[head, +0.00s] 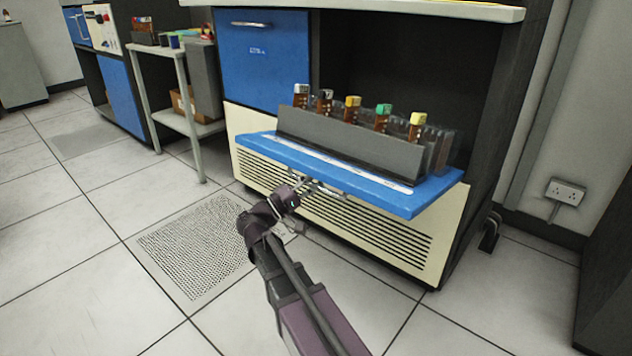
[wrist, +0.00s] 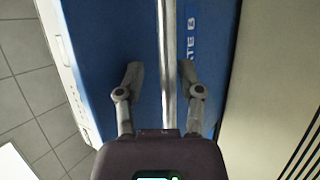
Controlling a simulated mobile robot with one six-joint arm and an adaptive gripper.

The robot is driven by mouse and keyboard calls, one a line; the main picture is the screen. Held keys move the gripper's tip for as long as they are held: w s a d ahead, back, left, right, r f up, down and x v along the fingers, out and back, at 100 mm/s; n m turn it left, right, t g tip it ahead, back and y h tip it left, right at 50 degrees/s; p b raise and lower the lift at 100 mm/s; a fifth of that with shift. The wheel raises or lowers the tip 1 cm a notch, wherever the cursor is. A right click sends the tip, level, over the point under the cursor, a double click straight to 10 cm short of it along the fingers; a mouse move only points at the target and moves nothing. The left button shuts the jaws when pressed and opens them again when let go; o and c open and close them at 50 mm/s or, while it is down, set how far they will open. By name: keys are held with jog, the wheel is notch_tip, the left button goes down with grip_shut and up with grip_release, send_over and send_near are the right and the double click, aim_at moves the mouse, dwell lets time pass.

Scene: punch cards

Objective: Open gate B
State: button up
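Gate B is a blue panel (head: 425,197) that stands out level from the lower part of the cabinet, below a dark open bay. Its blue face (wrist: 210,45) shows lettering ending in "TE B" in the wrist view. A thin metal bar handle (wrist: 168,40) runs along that face. My gripper (head: 314,184) is at the panel's front edge. In the wrist view my gripper (wrist: 160,72) is open, with one finger on each side of the bar. The fingers look apart from the bar. A grey rack (head: 350,140) with several coloured-top holders stands on the panel.
A closed blue panel (head: 262,60) with a small label is left of the bay. A cream louvred panel (head: 370,225) lies below. A side table (head: 190,125) stands left. The floor in front is clear, with a flush grille (head: 195,245).

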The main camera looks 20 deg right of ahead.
dwell(0.4)
jog(key=shift+f, duration=0.1)
jog(key=c, duration=0.4)
jog(key=shift+f+b, duration=0.3)
jog(key=shift+b, duration=0.1)
grip_shut()
jog(key=shift+f+b, duration=0.4)
jog(key=shift+a+r+p, duration=0.1)
jog(key=shift+r+p, duration=0.05)
jog(key=shift+p, duration=0.25)
